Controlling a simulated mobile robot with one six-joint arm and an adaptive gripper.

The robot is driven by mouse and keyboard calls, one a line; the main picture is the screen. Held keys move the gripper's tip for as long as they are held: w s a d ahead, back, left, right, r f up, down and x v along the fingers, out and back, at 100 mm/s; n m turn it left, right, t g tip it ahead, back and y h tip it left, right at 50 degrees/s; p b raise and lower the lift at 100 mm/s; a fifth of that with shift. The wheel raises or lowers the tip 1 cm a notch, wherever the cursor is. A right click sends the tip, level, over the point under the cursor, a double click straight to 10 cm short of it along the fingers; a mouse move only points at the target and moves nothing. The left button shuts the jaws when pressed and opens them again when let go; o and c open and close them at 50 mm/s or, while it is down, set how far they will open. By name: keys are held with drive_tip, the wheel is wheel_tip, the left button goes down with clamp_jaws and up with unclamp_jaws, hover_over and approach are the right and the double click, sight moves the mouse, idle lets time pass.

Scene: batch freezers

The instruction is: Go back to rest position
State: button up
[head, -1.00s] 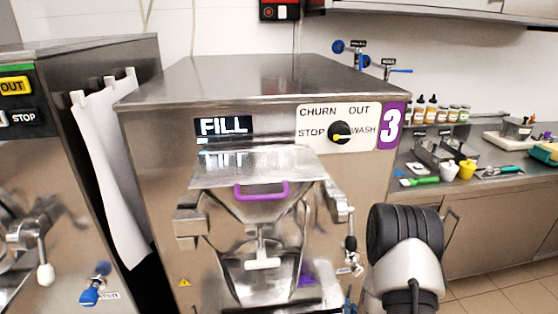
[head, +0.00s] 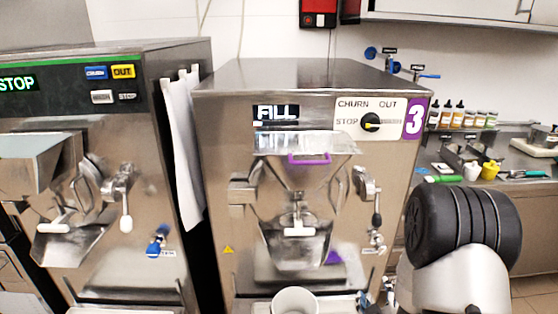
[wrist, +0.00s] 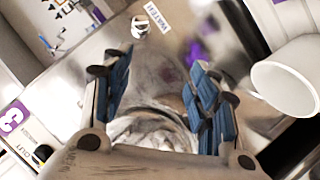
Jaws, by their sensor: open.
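My gripper (wrist: 160,95) shows in the wrist view with its two blue-padded fingers apart and nothing between them. In the head view my arm covers the lower right, and I cannot make out the fingertips there. Batch freezer 3 (head: 225,190) stands in the middle of the head view, with its FILL display lit and a dial at upper right. Its purple-handled hopper lid (head: 309,158) looks down. In the wrist view the freezer's steel front lies beyond the fingers.
A white container (head: 295,301) stands below the spout and shows at right in the wrist view (wrist: 288,78). A second freezer (head: 100,200) stands at left, with a white cloth (head: 184,150) between the machines. The counter (head: 525,165) at right holds bottles, cups and tools.

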drive_tip(key=s+a+r+m+g+y, duration=0.1)
drive_tip(key=s+a+r+m+g, duration=0.2)
drive_tip(key=r, duration=0.4)
drive_tip(key=s+a+r+g+y, duration=0.2)
drive_tip(key=s+a+r, duration=0.1)
drive_tip(key=a+r, duration=0.3)
drive_tip(key=s+a+r+m+g, duration=0.1)
drive_tip(key=s+r+g, duration=0.1)
drive_tip(key=s, duration=0.8)
drive_tip(key=s+a+r+m+g, duration=0.1)
drive_tip(key=s+r, duration=0.4)
drive_tip(key=s, duration=0.5)
drive_tip(key=shift+a+m+g+y, duration=0.2)
drive_tip(key=shift+m+g+y, duration=0.1)
drive_tip(key=shift+m+g, duration=0.2)
idle(4.0)
